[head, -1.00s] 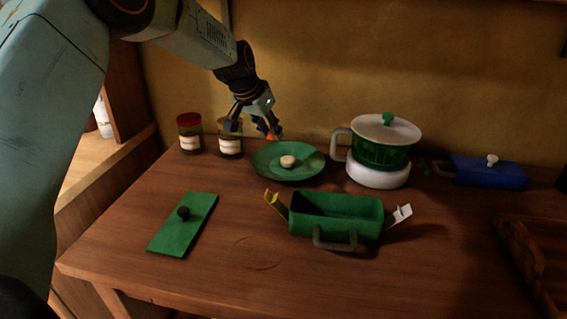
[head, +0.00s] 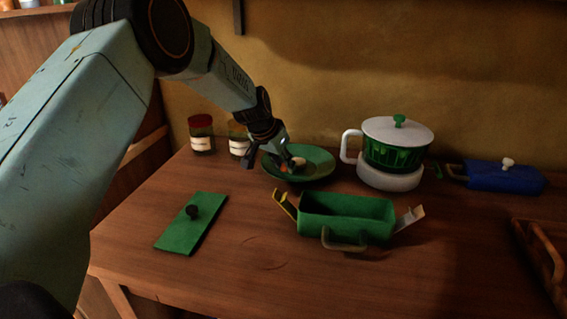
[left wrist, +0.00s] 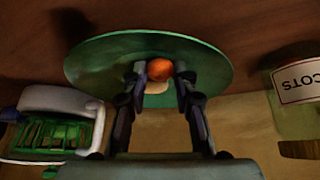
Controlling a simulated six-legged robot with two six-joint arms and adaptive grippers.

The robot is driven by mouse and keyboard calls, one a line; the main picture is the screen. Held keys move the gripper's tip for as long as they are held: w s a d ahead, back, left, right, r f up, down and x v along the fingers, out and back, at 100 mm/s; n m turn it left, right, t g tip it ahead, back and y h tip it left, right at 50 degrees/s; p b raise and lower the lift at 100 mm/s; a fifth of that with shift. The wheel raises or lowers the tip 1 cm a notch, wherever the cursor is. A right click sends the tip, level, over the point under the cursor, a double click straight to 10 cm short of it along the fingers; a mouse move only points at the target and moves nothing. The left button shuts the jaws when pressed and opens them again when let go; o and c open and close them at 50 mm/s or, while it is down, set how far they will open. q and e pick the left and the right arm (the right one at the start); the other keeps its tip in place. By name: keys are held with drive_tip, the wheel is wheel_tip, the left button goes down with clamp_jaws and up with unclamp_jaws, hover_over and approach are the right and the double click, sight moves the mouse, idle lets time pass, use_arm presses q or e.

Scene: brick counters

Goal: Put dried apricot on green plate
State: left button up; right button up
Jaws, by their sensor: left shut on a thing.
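The green plate (head: 318,172) lies on the wooden counter near the wall; it also shows in the left wrist view (left wrist: 100,62). My left gripper (head: 284,166) is over the plate's left part in the head view. In the left wrist view my left gripper (left wrist: 160,72) is shut on the orange dried apricot (left wrist: 159,69), held between its fingertips. The apricot is small and partly hidden in the head view (head: 286,169). I cannot tell whether it touches the plate. A pale round piece (head: 299,162) sits on the plate beside it. My right gripper is not in view.
Two jars, one red-lidded (head: 202,135), stand left of the plate. A white-lidded green pot (head: 391,155) stands to its right. An open green box (head: 345,217) is in front, a green lid (head: 190,225) at left, a blue box (head: 503,178) at right.

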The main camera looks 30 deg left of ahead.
use_arm(q)
drive_tip(key=shift+a+f, duration=0.15)
drive_tip(key=shift+f, duration=0.1)
drive_tip(key=o, duration=0.5)
drive_tip(key=shift+c, duration=0.2)
drive_tip(key=o, duration=0.4)
drive_tip(key=shift+w+d, duration=0.15)
drive_tip(key=shift+d, duration=0.1)
drive_tip(key=shift+c, duration=0.2)
drive_tip(key=shift+a, duration=0.2)
drive_tip(key=shift+r, duration=0.1)
drive_tip(key=shift+d+r, duration=0.15)
drive_tip(key=shift+r, duration=0.05)
drive_tip(key=p+v, duration=0.3)
drive_tip(key=v, duration=0.9)
